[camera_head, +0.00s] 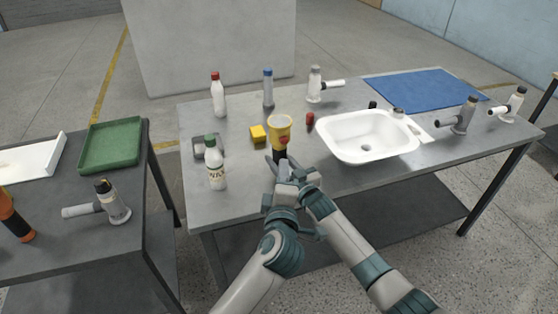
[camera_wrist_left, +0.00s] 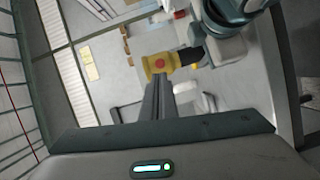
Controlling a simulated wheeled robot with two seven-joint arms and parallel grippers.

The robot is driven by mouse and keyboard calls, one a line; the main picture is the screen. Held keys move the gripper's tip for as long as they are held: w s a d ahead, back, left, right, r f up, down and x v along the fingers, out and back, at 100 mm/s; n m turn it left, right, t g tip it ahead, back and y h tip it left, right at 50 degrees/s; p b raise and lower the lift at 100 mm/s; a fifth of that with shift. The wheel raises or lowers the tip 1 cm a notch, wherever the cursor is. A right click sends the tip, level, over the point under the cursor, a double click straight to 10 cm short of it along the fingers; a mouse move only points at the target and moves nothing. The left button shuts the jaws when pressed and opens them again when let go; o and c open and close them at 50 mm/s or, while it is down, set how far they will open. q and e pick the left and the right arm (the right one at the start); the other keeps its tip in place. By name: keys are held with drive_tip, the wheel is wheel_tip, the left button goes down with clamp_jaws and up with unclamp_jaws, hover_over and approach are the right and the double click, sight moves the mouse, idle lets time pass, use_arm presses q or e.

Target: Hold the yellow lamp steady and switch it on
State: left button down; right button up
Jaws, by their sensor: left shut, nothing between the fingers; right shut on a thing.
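The yellow lamp (camera_head: 280,127) stands upright in front of me, its pale lens facing up and a red button (camera_head: 282,140) on its side. It also shows in the left wrist view (camera_wrist_left: 153,65), with the red button towards my left fingers. My right gripper (camera_head: 278,156) is shut on its black handle (camera_wrist_left: 189,56). My left gripper (camera_head: 284,166) is shut and empty. Its fingertips (camera_wrist_left: 159,77) are close to the lamp head, just by the button; I cannot tell whether they touch. I cannot tell whether the lamp is lit.
A white sink (camera_head: 342,146) is at the right. Red-capped (camera_head: 218,98) and blue-capped (camera_head: 268,90) bottles stand farther back. The front edge is clear.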

sight(284, 140)
use_arm(q)
drive_tip(key=shift+r, duration=0.1)
drive_tip(key=s+r+m+t+h, duration=0.3)
drive_tip(key=r+m+t+h, duration=0.35)
drive_tip(key=r+m, duration=0.6)
drive_tip(key=w+d+f+m+g+h, duration=0.1)
drive_tip(key=f+m+g, duration=0.5)
drive_tip(key=f+m, duration=0.7)
drive_tip(key=shift+w+d+f+m+h, duration=0.4)
drive_tip(key=shift+w+d+m, duration=0.6)
drive_tip(key=shift+m, duration=0.55)
drive_tip(key=shift+s+d+g, duration=0.1)
drive_tip(key=shift+g, duration=0.15)
drive_tip(key=w+a, duration=0.2)
drive_tip(key=w, duration=0.6)
drive_tip(key=shift+a, duration=0.35)
